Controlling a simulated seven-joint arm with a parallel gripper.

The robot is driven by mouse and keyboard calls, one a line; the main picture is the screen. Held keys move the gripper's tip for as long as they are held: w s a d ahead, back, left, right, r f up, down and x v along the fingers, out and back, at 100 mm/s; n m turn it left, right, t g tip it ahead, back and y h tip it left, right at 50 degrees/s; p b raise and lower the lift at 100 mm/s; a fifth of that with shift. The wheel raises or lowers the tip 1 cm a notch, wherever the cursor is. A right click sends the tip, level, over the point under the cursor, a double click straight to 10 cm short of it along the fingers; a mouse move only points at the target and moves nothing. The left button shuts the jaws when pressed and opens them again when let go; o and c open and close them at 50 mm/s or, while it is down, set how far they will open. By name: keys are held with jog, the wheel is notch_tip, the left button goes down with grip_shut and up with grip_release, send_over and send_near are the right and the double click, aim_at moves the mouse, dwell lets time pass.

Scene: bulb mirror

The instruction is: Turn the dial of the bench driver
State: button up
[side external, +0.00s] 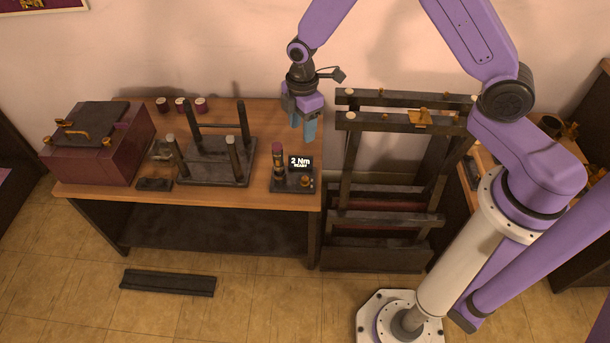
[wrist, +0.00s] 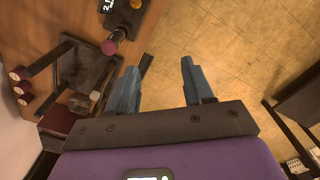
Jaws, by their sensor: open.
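The bench driver (side external: 284,186) is a dark base near the right front of the wooden table, with an upright driver (side external: 278,165) and a small display (side external: 301,162) reading "2 Nm READY". Its dial (side external: 306,181) is a small orange-brown knob beside the display. In the wrist view the dial (wrist: 136,4) shows at the top edge, and part of the driver is cut off. My gripper (side external: 303,130) hangs fingers down over the table's right edge, behind and above the driver. In the wrist view its blue fingers (wrist: 157,80) are apart, with nothing between them.
A dark stand with upright posts (side external: 215,165) is left of the driver. A maroon box (side external: 95,160) stands at the far left, with several small spools (side external: 182,104) behind. A dark rack (side external: 385,215) with rails is just right of the table.

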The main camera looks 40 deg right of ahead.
jog(key=n, duration=0.1)
send_over(305, 178)
notch_tip(305, 178, down, 11)
jog(key=f, duration=0.1)
notch_tip(305, 178, down, 17)
jog(key=shift+c, duration=0.3)
grip_shut()
